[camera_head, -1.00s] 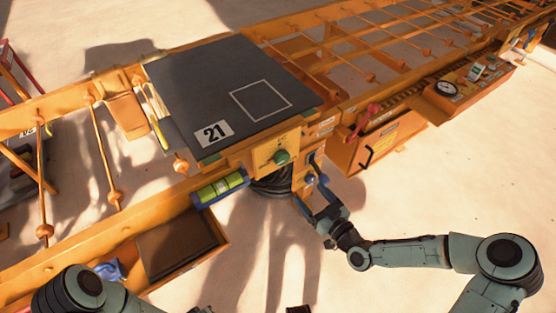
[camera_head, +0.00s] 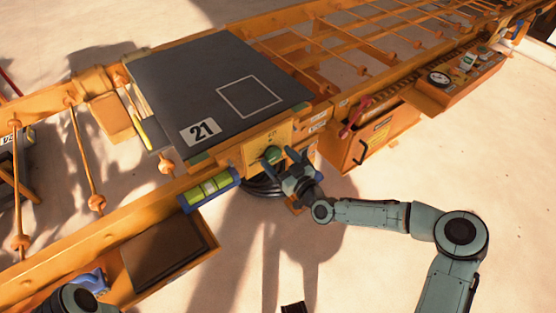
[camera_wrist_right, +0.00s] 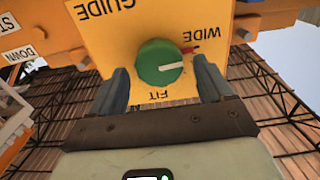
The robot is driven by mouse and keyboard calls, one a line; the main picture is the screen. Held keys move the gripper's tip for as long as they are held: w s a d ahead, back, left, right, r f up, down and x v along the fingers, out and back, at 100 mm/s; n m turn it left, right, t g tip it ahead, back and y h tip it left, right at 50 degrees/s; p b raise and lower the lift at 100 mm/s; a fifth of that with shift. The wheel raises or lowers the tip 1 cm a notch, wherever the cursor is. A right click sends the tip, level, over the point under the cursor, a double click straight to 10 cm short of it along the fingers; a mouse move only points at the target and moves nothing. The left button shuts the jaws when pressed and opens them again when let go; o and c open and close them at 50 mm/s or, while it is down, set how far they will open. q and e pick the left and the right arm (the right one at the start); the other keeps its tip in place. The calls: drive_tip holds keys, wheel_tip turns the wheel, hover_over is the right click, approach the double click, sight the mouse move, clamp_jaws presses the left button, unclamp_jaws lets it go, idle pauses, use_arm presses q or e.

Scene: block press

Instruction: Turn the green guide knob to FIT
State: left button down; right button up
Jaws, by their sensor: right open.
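The round green guide knob (camera_head: 273,154) sits on a yellow panel (camera_head: 258,146) below the dark plate's front corner. In the right wrist view the knob (camera_wrist_right: 158,62) has a white pointer line aimed right, below the upside-down word WIDE. The upside-down word FIT shows just below the knob. My right gripper (camera_head: 283,168) is open in front of the panel. In the wrist view its two fingers stand on either side of the knob, with visible gaps, so it holds nothing. My left gripper is outside the views; only part of my left arm shows at lower left.
A dark plate (camera_head: 215,90) marked 21 lies above the panel. A green level vial in a blue holder (camera_head: 209,189) is left of the knob. An orange box (camera_head: 370,135) with a black handle is to the right, and an open tray (camera_head: 210,233) is at lower left.

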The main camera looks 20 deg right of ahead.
drive_tip(key=shift+w+a, duration=0.1)
drive_tip(key=shift+w, duration=0.1)
drive_tip(key=c, duration=1)
